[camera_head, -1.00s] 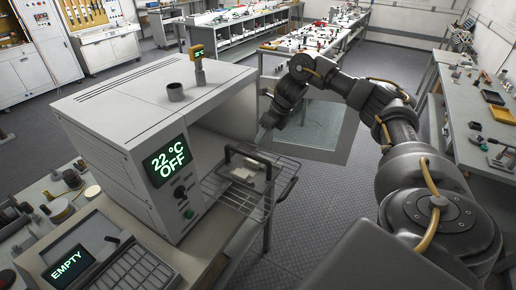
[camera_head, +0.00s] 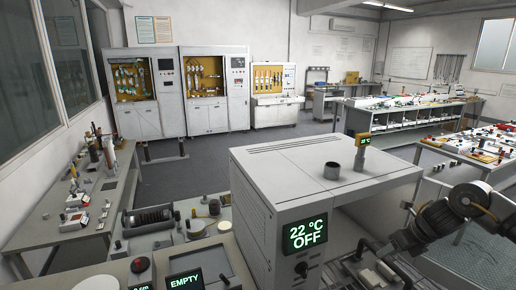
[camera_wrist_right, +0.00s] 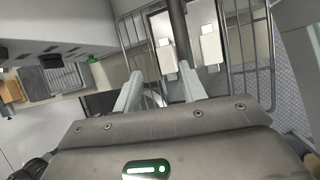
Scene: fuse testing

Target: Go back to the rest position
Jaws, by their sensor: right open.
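My right arm comes in at the right edge of the head view, beside the white oven (camera_head: 300,165). My right gripper (camera_head: 400,238) is near the oven's open front, small and partly hidden there. In the right wrist view the two pale fingers of the right gripper (camera_wrist_right: 160,78) are apart. A wire rack (camera_wrist_right: 137,48) lies beyond them, with two white blocks (camera_wrist_right: 166,58) on it. I cannot tell whether the fingers touch the rack. My left gripper is not in view.
The oven display (camera_head: 305,235) reads 22 °C OFF. A second display (camera_head: 185,282) reads EMPTY. Side tables stand at the left (camera_head: 75,205) and right (camera_head: 470,155), and cabinets (camera_head: 205,90) line the back wall. Open floor lies behind the oven.

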